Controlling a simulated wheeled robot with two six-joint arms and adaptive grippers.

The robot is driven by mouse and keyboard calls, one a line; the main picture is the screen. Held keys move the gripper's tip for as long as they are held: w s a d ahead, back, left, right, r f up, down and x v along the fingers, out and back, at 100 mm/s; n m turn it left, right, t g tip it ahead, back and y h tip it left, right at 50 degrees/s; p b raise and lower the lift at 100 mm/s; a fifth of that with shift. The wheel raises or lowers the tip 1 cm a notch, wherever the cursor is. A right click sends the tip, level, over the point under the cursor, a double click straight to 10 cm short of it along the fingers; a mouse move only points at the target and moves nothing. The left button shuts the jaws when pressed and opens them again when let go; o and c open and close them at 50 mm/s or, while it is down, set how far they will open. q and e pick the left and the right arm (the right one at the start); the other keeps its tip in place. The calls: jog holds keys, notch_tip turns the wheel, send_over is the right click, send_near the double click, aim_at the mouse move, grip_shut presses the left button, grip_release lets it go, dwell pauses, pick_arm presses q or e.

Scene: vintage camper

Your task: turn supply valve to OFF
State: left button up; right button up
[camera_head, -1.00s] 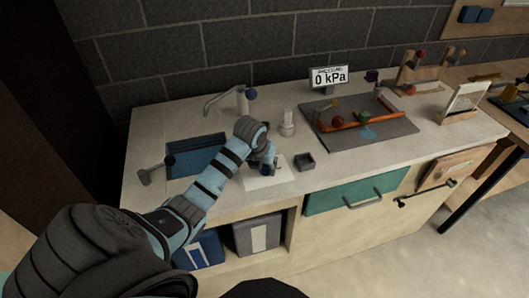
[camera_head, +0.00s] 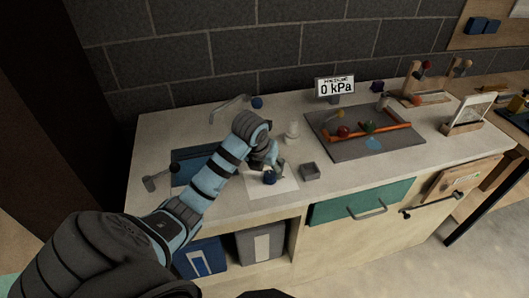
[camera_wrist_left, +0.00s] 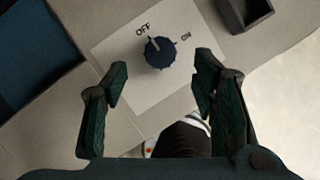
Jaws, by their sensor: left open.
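The supply valve is a dark blue ribbed knob (camera_wrist_left: 160,54) on a pale plate (camera_wrist_left: 122,40) marked OFF and ON. Its light pointer mark is turned toward the OFF label in the left wrist view. In the head view the knob (camera_head: 270,178) shows just past my gripper's tip. My left gripper (camera_wrist_left: 160,76) is open and empty. Its fingers stand to either side of the knob in the picture, apart from it. My right gripper is not in view.
A pressure display (camera_head: 336,86) reads 0 kPa at the back. A small grey open box (camera_head: 310,171) stands right of the plate. A blue sink basin (camera_head: 187,167) lies left. A grey tray (camera_head: 330,146) with an orange bar and coloured knobs is farther right.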

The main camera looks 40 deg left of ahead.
pick_arm(q)
jog(key=v, duration=0.6)
jog(key=shift+s+r, duration=0.1)
